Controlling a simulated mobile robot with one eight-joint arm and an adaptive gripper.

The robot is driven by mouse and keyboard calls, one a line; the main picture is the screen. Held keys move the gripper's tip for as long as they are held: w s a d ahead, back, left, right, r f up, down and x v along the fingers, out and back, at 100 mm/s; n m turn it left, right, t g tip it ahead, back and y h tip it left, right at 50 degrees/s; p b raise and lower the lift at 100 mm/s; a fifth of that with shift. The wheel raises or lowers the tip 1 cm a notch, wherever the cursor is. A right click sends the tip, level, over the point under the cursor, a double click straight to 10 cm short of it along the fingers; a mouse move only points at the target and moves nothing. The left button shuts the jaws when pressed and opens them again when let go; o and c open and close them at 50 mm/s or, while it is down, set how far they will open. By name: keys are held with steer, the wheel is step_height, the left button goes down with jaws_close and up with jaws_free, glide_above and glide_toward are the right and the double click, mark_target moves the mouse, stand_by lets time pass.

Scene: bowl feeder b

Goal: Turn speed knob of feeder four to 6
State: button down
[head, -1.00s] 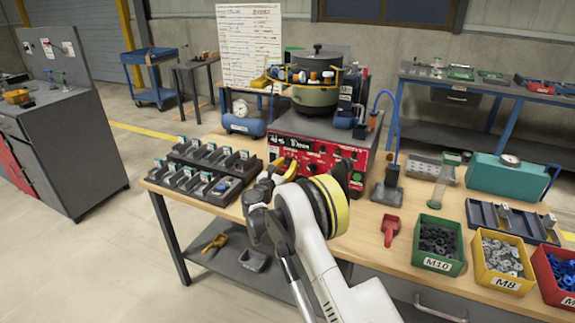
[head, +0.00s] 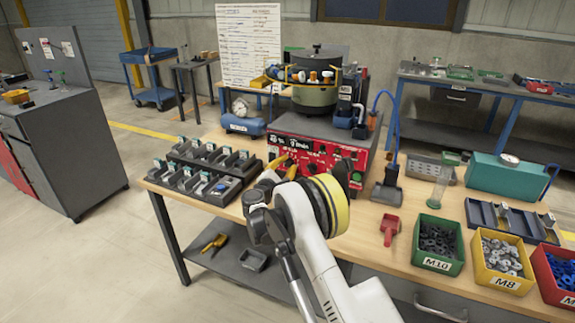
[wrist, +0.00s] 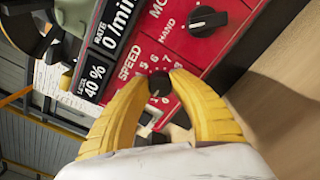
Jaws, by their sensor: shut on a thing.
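My gripper (wrist: 160,84) has its yellow fingertips closed around the small dark speed knob (wrist: 158,80) on the red control panel (wrist: 238,12). A scale of white digits runs around the knob under the word SPEED. The fingers cover part of it, and I cannot tell which digit the knob points to. In the head view my gripper (head: 275,173) is at the front of the feeder's red panel (head: 308,151), below the bowl (head: 315,95). The knob itself is hidden there.
A black mode knob (wrist: 207,20) sits beside the speed knob, near the word HAND. A display (wrist: 96,72) reads 40 %. On the bench, dark trays of small parts (head: 192,182) stand left, and a red scoop (head: 389,228) and a green M10 bin (head: 437,246) stand right.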

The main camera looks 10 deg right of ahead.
steer(key=m, duration=1.1)
steer(key=shift+f, duration=0.1)
steer(key=m, duration=0.4)
steer(key=shift+m, duration=0.3)
steer(key=m, duration=0.5)
steer(key=shift+w+f, duration=0.1)
steer(key=m, duration=0.5)
steer(key=shift+a+m, duration=0.15)
steer(key=shift+m, duration=0.15)
steer(key=c, duration=1.1)
jaws_free()
